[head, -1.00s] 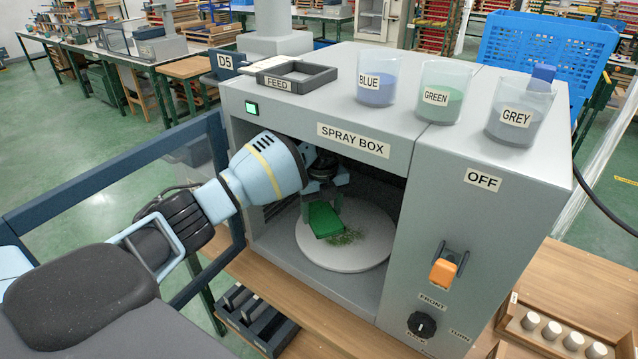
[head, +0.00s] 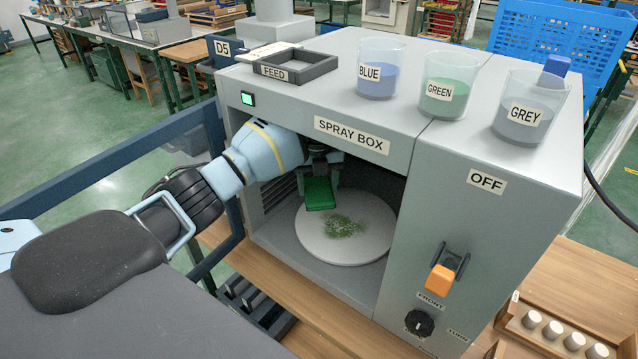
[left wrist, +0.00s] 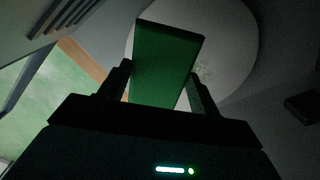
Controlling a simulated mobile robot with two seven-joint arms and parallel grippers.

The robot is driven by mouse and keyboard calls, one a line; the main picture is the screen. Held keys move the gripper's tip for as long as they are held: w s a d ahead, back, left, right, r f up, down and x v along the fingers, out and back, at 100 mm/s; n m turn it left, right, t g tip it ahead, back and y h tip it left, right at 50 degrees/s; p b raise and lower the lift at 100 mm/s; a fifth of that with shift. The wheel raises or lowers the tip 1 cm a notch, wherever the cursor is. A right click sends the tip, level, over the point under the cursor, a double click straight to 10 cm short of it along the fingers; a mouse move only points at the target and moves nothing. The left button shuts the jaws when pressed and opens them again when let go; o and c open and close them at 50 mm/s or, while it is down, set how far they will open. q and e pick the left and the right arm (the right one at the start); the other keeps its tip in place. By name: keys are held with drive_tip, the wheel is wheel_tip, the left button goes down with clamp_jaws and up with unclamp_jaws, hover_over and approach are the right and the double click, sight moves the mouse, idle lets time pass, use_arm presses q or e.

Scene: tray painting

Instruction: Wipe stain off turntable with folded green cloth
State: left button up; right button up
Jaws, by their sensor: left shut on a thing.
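The round pale turntable (head: 365,246) sits inside the spray box, and it also shows in the left wrist view (left wrist: 235,35). A speckled green stain (head: 343,226) lies near its middle. My left gripper (head: 321,184) reaches into the box and is shut on the folded green cloth (head: 320,194). The cloth hangs over the back left part of the turntable, behind the stain; I cannot tell whether it touches the surface. In the left wrist view the cloth (left wrist: 166,62) sits between both fingers. My right gripper is not in view.
The spray box (head: 290,130) surrounds the arm with its roof and side walls. Blue, green and grey cups (head: 378,75) and a feed tray (head: 300,70) stand on top. An orange switch (head: 440,279) and a black knob (head: 419,323) are on the front right.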

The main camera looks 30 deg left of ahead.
use_arm(q)
drive_tip(key=b, duration=0.2)
hover_over(318, 217)
drive_tip(key=shift+a+f, duration=0.1)
drive_tip(key=shift+f, duration=2.6)
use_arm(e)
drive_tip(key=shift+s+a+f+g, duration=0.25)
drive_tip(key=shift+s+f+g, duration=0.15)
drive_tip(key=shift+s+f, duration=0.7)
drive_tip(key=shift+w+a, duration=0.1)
use_arm(q)
drive_tip(key=shift+f, duration=0.55)
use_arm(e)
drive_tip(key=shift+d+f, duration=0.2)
use_arm(q)
drive_tip(key=shift+f, duration=0.5)
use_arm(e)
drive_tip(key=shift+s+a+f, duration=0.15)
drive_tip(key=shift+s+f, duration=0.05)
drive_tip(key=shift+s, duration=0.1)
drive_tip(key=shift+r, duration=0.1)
use_arm(q)
drive_tip(key=shift+d+r, duration=0.2)
drive_tip(key=shift+d, duration=0.8)
drive_tip(key=shift+s+d+p, duration=0.1)
drive_tip(key=shift+d+p, duration=0.3)
drive_tip(key=shift+d, duration=0.35)
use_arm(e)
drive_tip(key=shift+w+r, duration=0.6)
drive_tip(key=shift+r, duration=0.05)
